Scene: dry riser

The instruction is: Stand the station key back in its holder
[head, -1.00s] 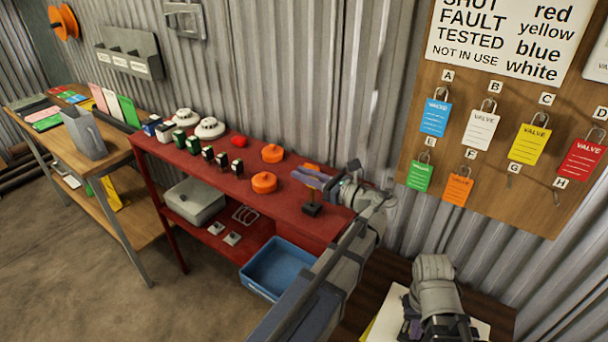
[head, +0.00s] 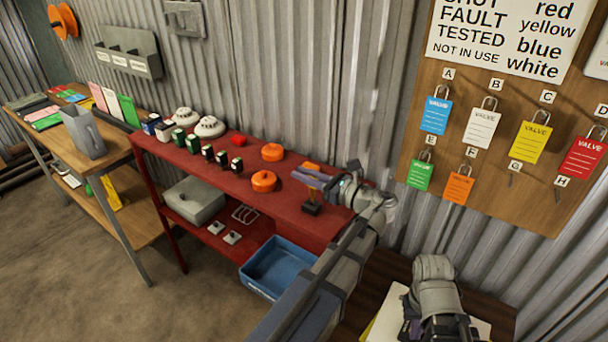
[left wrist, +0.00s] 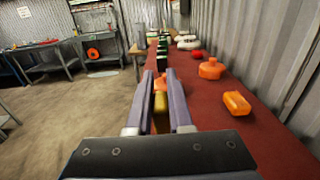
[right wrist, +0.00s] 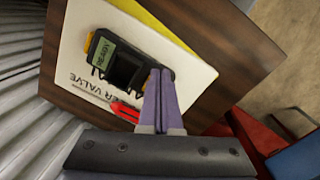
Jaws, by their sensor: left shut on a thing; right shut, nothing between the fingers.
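My left gripper (head: 312,178) is shut on a slim yellow-orange piece, seemingly the station key (left wrist: 160,103), over the near right end of the red bench. In the head view its orange-brown stem (head: 311,195) shows below the fingers, above a small black block (head: 311,209) on the bench, which may be the holder. I cannot tell whether the stem is seated in the block. The fingers hide the key's upper part. My right gripper (right wrist: 157,75) is shut and empty over a white sheet, close beside a yellow-and-black meter (right wrist: 130,62).
An orange block (left wrist: 237,103) and orange round caps (head: 263,181) stand on the red bench (head: 215,185) near the left gripper. Stamps and white detectors stand further left. A blue bin (head: 280,268) is below. A board of lock tags (head: 481,128) hangs at right.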

